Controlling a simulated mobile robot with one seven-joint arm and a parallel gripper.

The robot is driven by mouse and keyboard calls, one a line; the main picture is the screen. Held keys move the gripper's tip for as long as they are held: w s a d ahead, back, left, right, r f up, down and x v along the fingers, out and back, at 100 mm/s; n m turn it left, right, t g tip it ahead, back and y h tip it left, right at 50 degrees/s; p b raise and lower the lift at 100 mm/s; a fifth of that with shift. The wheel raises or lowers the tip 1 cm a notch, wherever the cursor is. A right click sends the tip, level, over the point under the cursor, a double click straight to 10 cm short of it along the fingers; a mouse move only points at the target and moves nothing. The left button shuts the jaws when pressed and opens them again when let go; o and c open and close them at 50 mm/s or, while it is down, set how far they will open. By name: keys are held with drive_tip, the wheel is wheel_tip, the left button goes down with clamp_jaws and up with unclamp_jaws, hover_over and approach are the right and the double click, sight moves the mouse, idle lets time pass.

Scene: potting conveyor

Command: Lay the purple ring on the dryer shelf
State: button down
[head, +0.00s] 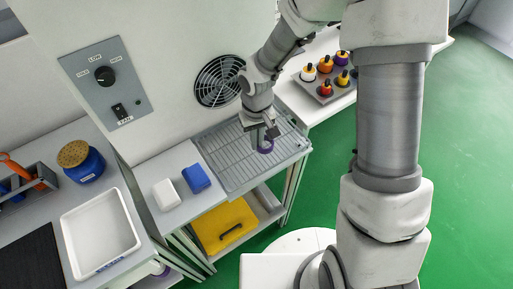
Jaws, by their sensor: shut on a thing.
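The purple ring (267,149) shows just below my gripper (265,141), over the right part of the dryer shelf (226,165). My gripper is shut on the ring. Whether the ring touches the slats or hangs a little above them, I cannot tell. The dryer shelf is a grey slatted rack below the round fan grille, and the rest of it is bare.
A white block (166,195) and a blue block (196,178) lie left of the shelf. The fan grille (218,82) is in the wall behind. Several coloured bottles stand in a tray (322,96) at right. A yellow lidded bin (225,226) sits below.

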sight(257, 156)
drive_tip(key=shift+w+f, duration=0.15)
drive_tip(key=shift+f, duration=1.95)
drive_tip(key=shift+f+b, duration=0.2)
drive_tip(key=shift+b, duration=0.1)
drive_tip(key=c, duration=1)
unclamp_jaws()
drive_tip(key=shift+r, duration=0.1)
